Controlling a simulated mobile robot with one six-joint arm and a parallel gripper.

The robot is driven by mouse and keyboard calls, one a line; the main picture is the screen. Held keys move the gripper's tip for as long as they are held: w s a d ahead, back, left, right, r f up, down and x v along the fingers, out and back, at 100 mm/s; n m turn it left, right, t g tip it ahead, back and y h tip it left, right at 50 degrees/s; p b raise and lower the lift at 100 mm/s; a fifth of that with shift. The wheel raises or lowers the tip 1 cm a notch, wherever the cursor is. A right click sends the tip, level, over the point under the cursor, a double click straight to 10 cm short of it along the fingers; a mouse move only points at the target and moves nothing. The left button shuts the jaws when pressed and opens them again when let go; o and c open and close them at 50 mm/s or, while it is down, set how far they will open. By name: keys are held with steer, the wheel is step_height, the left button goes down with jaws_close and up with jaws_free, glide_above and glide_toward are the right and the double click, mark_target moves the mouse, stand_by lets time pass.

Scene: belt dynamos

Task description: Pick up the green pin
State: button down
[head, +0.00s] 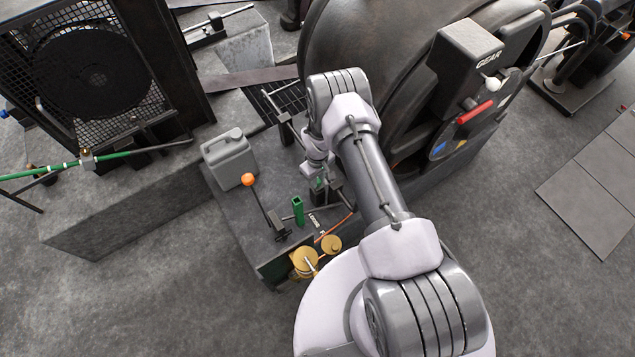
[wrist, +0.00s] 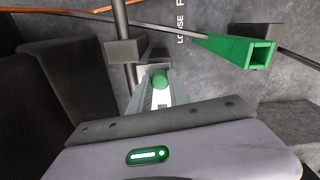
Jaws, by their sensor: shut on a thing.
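The green pin (wrist: 160,79) shows in the wrist view as a short, rounded green end between the jaws of my gripper (wrist: 150,62). My gripper is shut on it. The palm and jaws hide the rest of the pin. In the head view my gripper (head: 321,183) is above the grey bench, left of my forearm, with a small bit of green at the jaws. I cannot tell whether the pin's lower end touches anything.
A green square tube (wrist: 240,52) is right of the jaws, and also shows in the head view (head: 298,210). An orange-knobbed lever (head: 249,181), a grey can (head: 229,158) and brass discs (head: 304,261) are nearby. A large dark drum (head: 375,50) stands behind.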

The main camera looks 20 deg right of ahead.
step_height(320, 180, up, 10)
steer(key=p, duration=0.4)
